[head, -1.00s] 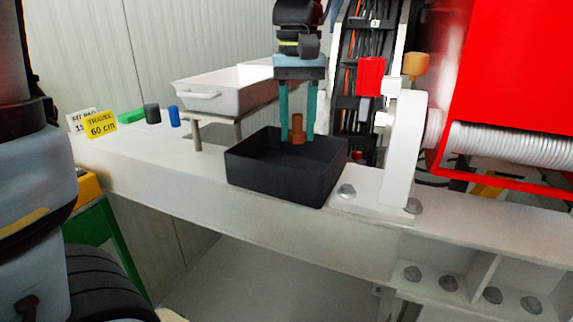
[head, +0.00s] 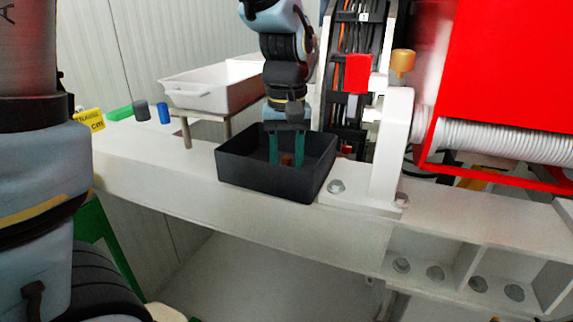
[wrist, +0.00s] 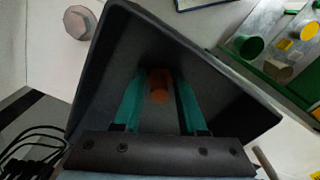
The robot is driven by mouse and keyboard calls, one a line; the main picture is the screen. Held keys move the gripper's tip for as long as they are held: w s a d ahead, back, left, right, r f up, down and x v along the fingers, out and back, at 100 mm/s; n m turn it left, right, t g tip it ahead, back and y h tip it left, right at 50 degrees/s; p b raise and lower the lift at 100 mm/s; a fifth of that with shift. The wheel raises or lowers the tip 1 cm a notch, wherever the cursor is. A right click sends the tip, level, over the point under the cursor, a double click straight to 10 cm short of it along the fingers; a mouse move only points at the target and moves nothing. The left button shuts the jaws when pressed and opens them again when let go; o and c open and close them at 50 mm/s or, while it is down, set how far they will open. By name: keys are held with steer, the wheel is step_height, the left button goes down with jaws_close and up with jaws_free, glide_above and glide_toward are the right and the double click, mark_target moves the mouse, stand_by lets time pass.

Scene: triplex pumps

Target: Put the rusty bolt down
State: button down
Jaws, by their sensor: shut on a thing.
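The rusty bolt (head: 287,159) is a small orange-brown piece between the teal fingers of my gripper (head: 286,158). My gripper is shut on it, down inside the black tray (head: 245,176). In the wrist view the bolt (wrist: 158,85) shows between the two fingertips (wrist: 159,92), above or at the floor of the black tray (wrist: 95,70). I cannot tell whether the bolt touches the tray floor. The tray's front wall partly hides the bolt's lower end in the head view.
A white tub (head: 210,88) stands on a raised stand behind the black tray. Green, grey and blue pieces (head: 142,112) lie to the left on the white beam (head: 150,170). A white upright bracket (head: 392,145) and a red housing (head: 500,80) stand to the right.

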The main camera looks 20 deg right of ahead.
mark_target(287, 158)
steer(key=shift+c, duration=2.3)
jaws_free()
steer(key=shift+f, duration=0.1)
step_height(287, 158, up, 12)
steer(key=shift+r+b, duration=0.2)
steer(key=shift+b, duration=0.25)
steer(key=shift+s, duration=0.15)
